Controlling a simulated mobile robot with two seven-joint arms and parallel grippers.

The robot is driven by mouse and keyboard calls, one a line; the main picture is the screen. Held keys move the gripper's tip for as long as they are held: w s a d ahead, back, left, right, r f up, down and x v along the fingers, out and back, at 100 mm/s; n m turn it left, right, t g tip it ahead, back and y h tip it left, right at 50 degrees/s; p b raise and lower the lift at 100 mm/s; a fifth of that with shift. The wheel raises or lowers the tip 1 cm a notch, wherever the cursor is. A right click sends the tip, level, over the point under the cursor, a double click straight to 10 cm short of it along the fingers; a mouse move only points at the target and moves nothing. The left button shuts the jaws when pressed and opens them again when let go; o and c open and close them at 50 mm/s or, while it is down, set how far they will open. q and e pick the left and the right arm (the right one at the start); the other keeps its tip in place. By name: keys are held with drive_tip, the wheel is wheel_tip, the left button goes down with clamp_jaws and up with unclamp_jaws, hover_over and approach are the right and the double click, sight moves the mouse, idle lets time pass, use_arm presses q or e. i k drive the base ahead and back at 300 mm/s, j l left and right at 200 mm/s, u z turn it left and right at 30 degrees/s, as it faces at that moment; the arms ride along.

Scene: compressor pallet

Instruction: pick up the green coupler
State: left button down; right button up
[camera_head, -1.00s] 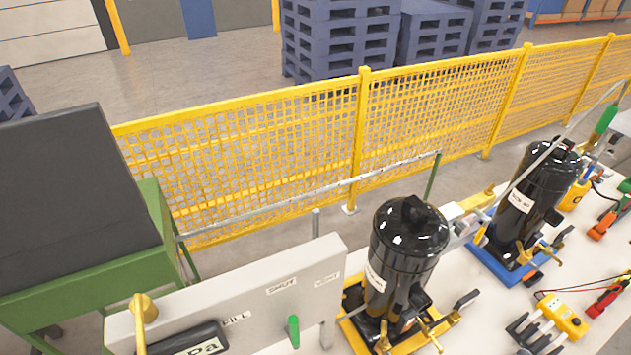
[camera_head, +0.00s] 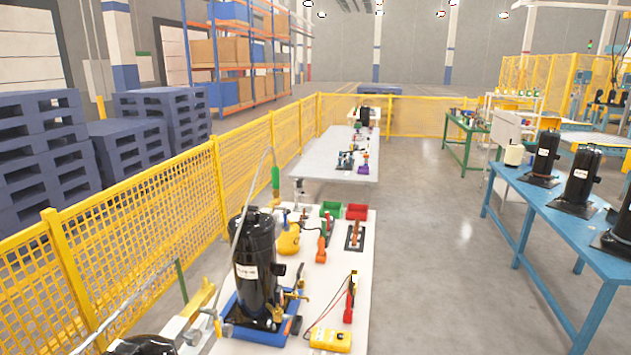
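A green coupler-like piece (camera_head: 275,178) hangs upright on a thin pale hose (camera_head: 243,190), behind and right of the black compressor (camera_head: 256,262). It is small here, and I cannot be sure that it is the coupler. A second small green part (camera_head: 325,225) shows on an orange-red tool (camera_head: 321,247) on the white table (camera_head: 335,290). Neither of my grippers is in view.
Green (camera_head: 331,208) and red (camera_head: 357,211) bins stand at the table's far end. A yellow meter (camera_head: 330,340) lies at the front. A yellow mesh fence (camera_head: 150,225) runs along the left. A blue table (camera_head: 560,225) stands right, with clear floor (camera_head: 430,250) between.

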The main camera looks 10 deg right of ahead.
sight(275, 176)
drive_tip(key=u, duration=0.45)
drive_tip(key=i, duration=4.85)
drive_tip(key=i+z, duration=0.25)
drive_tip(key=z, duration=0.25)
drive_tip(key=i+j+z, duration=0.1)
drive_tip(key=z, duration=0.35)
drive_tip(key=i+j+z, duration=0.25)
drive_tip(key=z, duration=0.25)
drive_tip(key=i+j+z, duration=0.2)
drive_tip(key=z, duration=0.25)
drive_tip(key=l+z, duration=0.1)
drive_tip(key=z, duration=0.35)
drive_tip(key=i+l+z, duration=0.1)
drive_tip(key=z, duration=0.35)
drive_tip(key=l+z, duration=0.1)
drive_tip(key=z, duration=0.35)
drive_tip(key=i+z, duration=0.15)
drive_tip(key=z, duration=0.3)
drive_tip(key=i+z, duration=0.1)
drive_tip(key=z, duration=0.35)
drive_tip(key=l, duration=0.1)
